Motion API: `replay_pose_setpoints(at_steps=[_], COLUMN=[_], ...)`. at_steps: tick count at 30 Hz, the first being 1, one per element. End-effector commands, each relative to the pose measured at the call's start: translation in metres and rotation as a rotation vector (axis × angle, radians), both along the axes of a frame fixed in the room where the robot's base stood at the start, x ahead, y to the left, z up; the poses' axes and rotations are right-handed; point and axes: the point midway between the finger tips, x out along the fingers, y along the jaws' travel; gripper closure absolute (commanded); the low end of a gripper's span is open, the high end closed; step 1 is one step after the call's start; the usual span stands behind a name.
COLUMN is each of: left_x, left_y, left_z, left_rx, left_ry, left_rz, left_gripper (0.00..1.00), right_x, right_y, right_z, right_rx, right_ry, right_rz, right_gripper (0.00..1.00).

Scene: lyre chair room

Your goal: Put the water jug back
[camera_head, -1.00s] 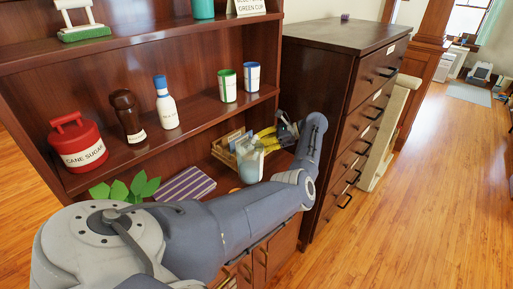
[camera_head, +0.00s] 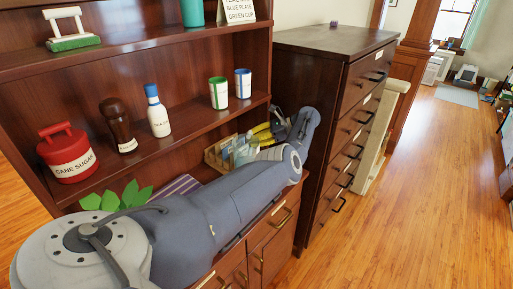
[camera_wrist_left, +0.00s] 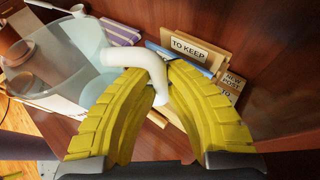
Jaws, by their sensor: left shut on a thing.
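The water jug is a translucent pale-blue vessel with a white handle. In the left wrist view its body (camera_wrist_left: 68,55) fills the upper left, and the handle (camera_wrist_left: 138,58) lies between my yellow fingertips. My left gripper (camera_wrist_left: 146,84) is shut on that handle. In the head view the jug (camera_head: 243,154) shows in part at the back of the lower counter, its lower part hidden by my left arm. My left gripper (camera_head: 266,132) is just right of it. I cannot tell whether the jug's base touches the counter. My right gripper is out of view.
A wooden letter holder with a "TO KEEP" label (camera_wrist_left: 200,50) stands close beside the gripper. A striped purple item (camera_head: 180,186) and green leaves (camera_head: 122,196) are on the counter's left. The shelf above carries a red sugar canister (camera_head: 68,155), bottles and cups. A dark drawer cabinet (camera_head: 318,90) stands right.

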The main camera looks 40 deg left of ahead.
Motion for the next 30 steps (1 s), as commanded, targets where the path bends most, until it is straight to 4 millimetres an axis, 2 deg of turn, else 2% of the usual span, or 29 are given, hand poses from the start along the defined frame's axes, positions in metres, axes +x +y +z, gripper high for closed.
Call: replay_pose_setpoints(at_steps=[5,8,10,14,20,30], left_x=[0.003,0.010,0.020,0.036,0.062,0.100], left_y=[-0.015,-0.037,-0.055,-0.074,-0.101,-0.135], left_z=[-0.012,-0.015,-0.013,-0.002,0.026,0.097], left_rx=[-0.002,-0.004,-0.005,-0.006,-0.005,-0.004], left_ry=[0.005,0.007,0.007,0.010,0.012,0.020], left_rz=[-0.024,-0.049,-0.094,-0.189,-0.374,-0.726], left_gripper=[1.00,1.00,1.00,1.00,1.00,1.00], right_x=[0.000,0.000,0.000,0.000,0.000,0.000], right_y=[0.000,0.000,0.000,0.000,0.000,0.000], right_z=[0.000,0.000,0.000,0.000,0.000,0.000], right_rx=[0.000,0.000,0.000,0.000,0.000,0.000], right_ry=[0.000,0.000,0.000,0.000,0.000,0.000], right_rz=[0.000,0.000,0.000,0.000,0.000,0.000], right_gripper=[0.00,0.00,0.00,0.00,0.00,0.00])
